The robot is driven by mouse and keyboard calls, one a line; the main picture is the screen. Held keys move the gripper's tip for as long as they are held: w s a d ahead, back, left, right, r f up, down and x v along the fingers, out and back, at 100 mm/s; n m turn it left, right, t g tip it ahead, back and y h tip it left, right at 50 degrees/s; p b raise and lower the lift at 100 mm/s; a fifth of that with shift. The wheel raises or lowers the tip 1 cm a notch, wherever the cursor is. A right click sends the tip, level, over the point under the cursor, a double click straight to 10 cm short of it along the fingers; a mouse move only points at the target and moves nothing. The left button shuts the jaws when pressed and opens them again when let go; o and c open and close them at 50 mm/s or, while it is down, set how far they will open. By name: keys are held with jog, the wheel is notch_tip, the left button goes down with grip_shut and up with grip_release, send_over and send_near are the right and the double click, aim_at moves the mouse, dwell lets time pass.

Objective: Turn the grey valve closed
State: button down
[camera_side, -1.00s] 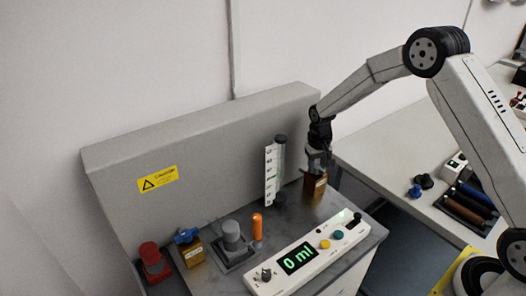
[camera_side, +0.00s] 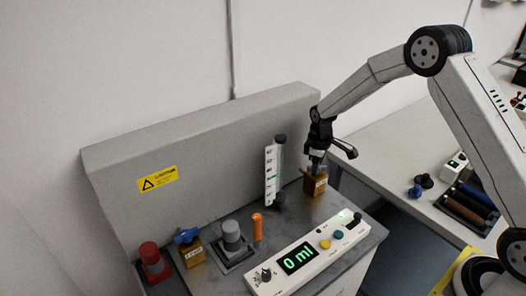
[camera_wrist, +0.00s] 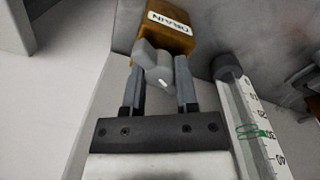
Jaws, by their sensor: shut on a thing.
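The grey valve (camera_wrist: 158,68) is a grey handle on a brass-coloured block (camera_wrist: 168,33) labelled "DRAIN" in the wrist view. In the side view, the block (camera_side: 315,185) stands at the back right corner of the bench top. My gripper (camera_wrist: 158,82) has its two fingers on either side of the grey handle and is shut on it. In the side view, my gripper (camera_side: 317,166) reaches down onto the block from above, and its fingers mostly hide the handle.
A graduated tube (camera_side: 272,173) stands close left of the block; it also shows in the wrist view (camera_wrist: 243,115). A blue valve (camera_side: 186,236), a red knob (camera_side: 149,253) and an orange handle (camera_side: 257,226) stand further left.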

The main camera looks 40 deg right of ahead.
jog(key=n, duration=0.6)
jog(key=shift+n, duration=0.4)
jog(key=shift+c, duration=1.8)
grip_release()
jog(key=shift+r, duration=0.1)
jog(key=shift+s+a+r, duration=0.1)
jog(key=shift+s+r, duration=0.05)
jog(key=shift+r, duration=3.7)
